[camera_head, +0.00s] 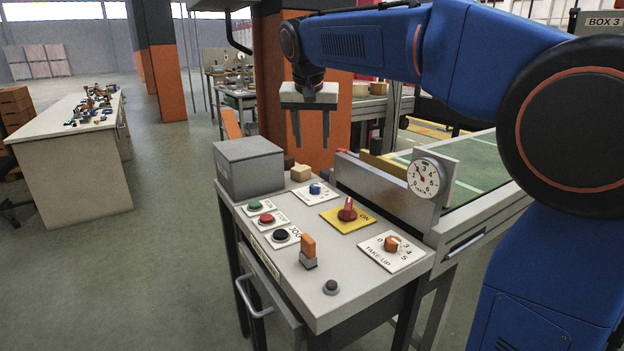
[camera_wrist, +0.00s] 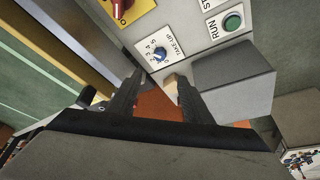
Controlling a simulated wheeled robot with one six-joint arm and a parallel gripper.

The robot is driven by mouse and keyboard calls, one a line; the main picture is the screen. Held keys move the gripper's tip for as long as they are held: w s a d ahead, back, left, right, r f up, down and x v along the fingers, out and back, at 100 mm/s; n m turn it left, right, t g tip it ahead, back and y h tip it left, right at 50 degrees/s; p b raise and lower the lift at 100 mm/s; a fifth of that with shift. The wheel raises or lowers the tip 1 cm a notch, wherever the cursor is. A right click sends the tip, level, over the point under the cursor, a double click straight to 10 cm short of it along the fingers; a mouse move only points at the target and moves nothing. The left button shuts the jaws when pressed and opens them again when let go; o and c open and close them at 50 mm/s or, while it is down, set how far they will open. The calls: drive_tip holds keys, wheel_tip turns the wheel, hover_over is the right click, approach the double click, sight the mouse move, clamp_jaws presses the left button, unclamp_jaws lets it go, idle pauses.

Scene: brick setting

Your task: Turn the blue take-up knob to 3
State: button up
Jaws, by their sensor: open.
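The blue take-up knob (camera_head: 316,188) sits on a white numbered plate (camera_head: 327,196) at the back of the sloped control panel. The wrist view shows the knob (camera_wrist: 160,54) beyond my fingertips, on a plate reading TAKE-UP with numbers up to 5. Which number it points at is too small to tell. My gripper (camera_head: 311,147) is open and empty, with its fingers pointing down, above and behind the knob and apart from it. The wrist view shows both fingers of my gripper (camera_wrist: 160,79) spread.
An orange knob (camera_head: 392,243), also labelled TAKE-UP, is at the front right. A red knob (camera_head: 347,210) on yellow lies between them. A grey box (camera_head: 249,168) stands left. A wooden block (camera_head: 301,173) lies behind the blue knob. A round dial (camera_head: 424,178) stands right. Several buttons line the left.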

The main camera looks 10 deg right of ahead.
sight(315, 185)
drive_tip(key=x, duration=1.7)
drive_tip(key=c, duration=1.1)
drive_tip(key=shift+o, duration=0.2)
drive_tip(key=shift+s+d+n, duration=0.1)
drive_tip(key=shift+n, duration=0.3)
drive_tip(key=shift+n+y, duration=0.5)
drive_tip(key=shift+n, duration=0.4)
drive_tip(key=shift+d+n+y, duration=0.1)
drive_tip(key=shift+n+y, duration=0.7)
drive_tip(key=shift+n, duration=1.4)
